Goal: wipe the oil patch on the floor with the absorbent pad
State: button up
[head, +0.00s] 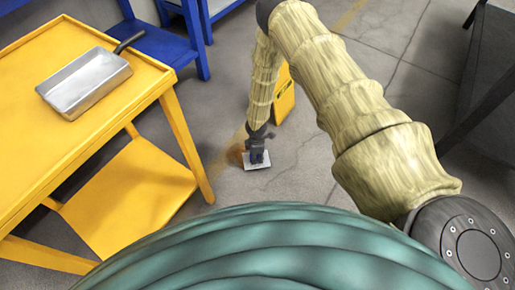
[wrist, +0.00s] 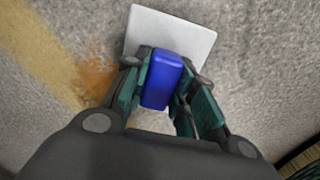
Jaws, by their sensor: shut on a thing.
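The absorbent pad is a white square (wrist: 190,32) with a blue block-shaped grip (wrist: 162,80) on top. My gripper (wrist: 162,92) is shut on the blue grip, one finger on each side. In the head view my gripper (head: 256,143) is low over the floor, with the white pad (head: 257,166) beneath it. The pad looks flat at floor level; whether it touches the floor I cannot tell. The oil patch (head: 235,153) is a brown-orange stain just left of the pad. It also shows left of the gripper in the wrist view (wrist: 97,75). Part of it may be hidden.
A yellow cart (head: 150,70) with a metal tray (head: 85,82) stands at the left, one leg near the stain. A yellow floor sign (head: 284,97) stands behind my arm. A blue bench (head: 160,42) is at the back. Floor right of the pad is clear.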

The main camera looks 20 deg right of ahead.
jog(key=shift+a+r+p, duration=0.1)
jog(key=shift+r+p, duration=1.95)
jog(key=shift+r, duration=1)
